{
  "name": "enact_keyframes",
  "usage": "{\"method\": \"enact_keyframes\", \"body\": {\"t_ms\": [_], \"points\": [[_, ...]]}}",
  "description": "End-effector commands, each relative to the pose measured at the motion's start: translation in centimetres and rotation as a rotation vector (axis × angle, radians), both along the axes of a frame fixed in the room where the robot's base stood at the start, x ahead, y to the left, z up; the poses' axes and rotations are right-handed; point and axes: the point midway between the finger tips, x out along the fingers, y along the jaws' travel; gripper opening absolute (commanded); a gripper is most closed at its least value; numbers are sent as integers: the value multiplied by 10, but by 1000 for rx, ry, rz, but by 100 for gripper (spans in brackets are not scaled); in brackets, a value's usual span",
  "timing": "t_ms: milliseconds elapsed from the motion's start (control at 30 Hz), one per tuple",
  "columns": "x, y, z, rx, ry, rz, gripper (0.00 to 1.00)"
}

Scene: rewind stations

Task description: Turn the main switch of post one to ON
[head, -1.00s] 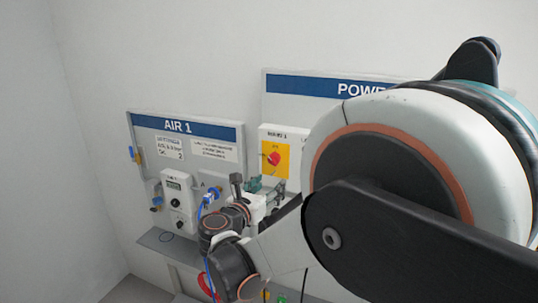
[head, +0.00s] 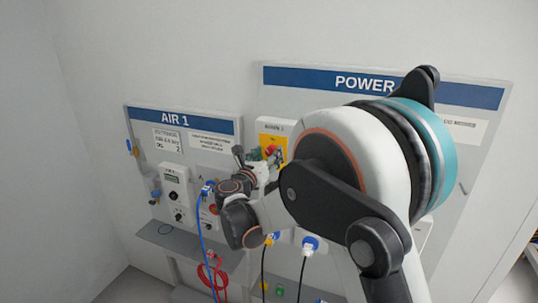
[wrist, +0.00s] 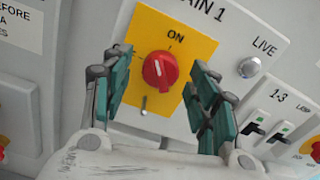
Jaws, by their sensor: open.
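The main switch is a red round knob (wrist: 160,69) on a yellow plate (wrist: 196,45), on a white box marked "MAIN 1". "ON" is printed above the knob. A short pale mark shows on the knob; I cannot tell surely which position it points to. My gripper (wrist: 161,60) is open, with one teal-padded finger left and one right of the knob. Gaps show on both sides, and nothing is held. In the head view the yellow plate (head: 275,129) is partly hidden behind my gripper (head: 262,157).
A round grey "LIVE" lamp (wrist: 249,67) and small switches marked "1-3" (wrist: 265,122) lie right of the knob. The AIR 1 panel (head: 226,126) stands left, with a blue hose (head: 202,240) and a red coil (head: 211,275). A grey ledge (head: 160,235) runs below.

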Motion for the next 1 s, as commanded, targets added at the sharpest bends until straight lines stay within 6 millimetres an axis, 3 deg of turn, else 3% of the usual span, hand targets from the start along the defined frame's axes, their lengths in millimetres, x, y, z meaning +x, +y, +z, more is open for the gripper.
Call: {"method": "enact_keyframes", "body": {"t_ms": [133, 433, 467, 600, 667, 1000], "points": [[10, -4, 0, 0, 0, 0, 54], [12, -4, 0, 0, 0, 0, 54], [12, -4, 0, 0, 0, 0, 52], [11, -4, 0, 0, 0, 0, 20], [11, -4, 0, 0, 0, 0, 10], [11, -4, 0, 29, -10, 1, 10]]}}
